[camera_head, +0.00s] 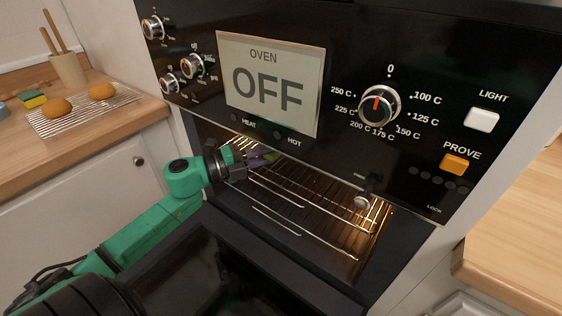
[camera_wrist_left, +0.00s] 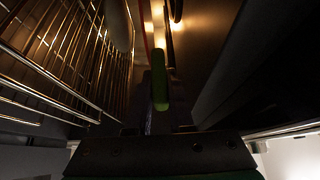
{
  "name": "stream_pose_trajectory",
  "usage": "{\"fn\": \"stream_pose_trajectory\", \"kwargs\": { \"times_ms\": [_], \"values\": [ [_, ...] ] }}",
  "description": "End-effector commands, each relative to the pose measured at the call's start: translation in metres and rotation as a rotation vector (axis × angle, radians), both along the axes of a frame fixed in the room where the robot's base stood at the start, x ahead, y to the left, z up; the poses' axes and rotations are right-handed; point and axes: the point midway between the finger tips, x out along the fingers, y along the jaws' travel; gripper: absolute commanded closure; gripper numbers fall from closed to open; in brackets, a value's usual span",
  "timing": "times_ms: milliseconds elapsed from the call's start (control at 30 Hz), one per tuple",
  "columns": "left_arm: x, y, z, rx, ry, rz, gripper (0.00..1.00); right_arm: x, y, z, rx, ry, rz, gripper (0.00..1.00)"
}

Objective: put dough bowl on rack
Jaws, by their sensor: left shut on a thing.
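My left gripper (camera_head: 246,160) reaches into the open oven under the control panel. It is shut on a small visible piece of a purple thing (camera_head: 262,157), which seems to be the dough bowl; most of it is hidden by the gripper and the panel. Its dough cannot be made out. The wire rack (camera_head: 310,213) lies in the lit oven, below and right of the gripper. In the left wrist view the rack's bars (camera_wrist_left: 60,75) show at the left, and a narrow green piece (camera_wrist_left: 159,82) stands at the middle. My right gripper is out of view.
The oven door (camera_head: 230,270) is folded down in front. The control panel (camera_head: 270,85) overhangs the opening and reads OFF. A metal knob (camera_head: 362,202) hangs at the panel's lower edge. Buns (camera_head: 57,107) sit on a cooling rack on the left counter.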

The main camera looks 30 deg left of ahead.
Motion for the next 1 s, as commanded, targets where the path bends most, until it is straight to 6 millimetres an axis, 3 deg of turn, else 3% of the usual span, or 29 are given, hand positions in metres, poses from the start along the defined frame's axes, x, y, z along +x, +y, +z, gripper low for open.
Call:
{"fn": "stream_pose_trajectory", "kwargs": {
  "times_ms": [167, 400, 700, 733, 800, 1000],
  "values": [
    [0.011, -0.009, 0.000, 0.002, -0.005, 0.001, 1.00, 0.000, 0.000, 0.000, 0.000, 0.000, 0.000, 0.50],
    [0.011, -0.009, -0.033, -0.001, -0.004, 0.000, 1.00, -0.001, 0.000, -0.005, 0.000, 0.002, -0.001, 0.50],
    [0.011, -0.009, -0.036, 0.001, -0.005, -0.001, 1.00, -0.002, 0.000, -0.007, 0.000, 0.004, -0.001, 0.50],
    [0.011, -0.009, -0.038, 0.002, 0.001, 0.000, 0.69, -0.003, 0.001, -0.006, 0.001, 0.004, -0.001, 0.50],
    [0.011, -0.009, -0.038, 0.002, 0.001, 0.000, 0.50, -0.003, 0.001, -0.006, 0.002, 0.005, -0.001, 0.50],
    [0.011, -0.009, -0.037, 0.002, 0.001, 0.000, 0.50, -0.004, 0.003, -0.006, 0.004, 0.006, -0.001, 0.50]
  ]
}}
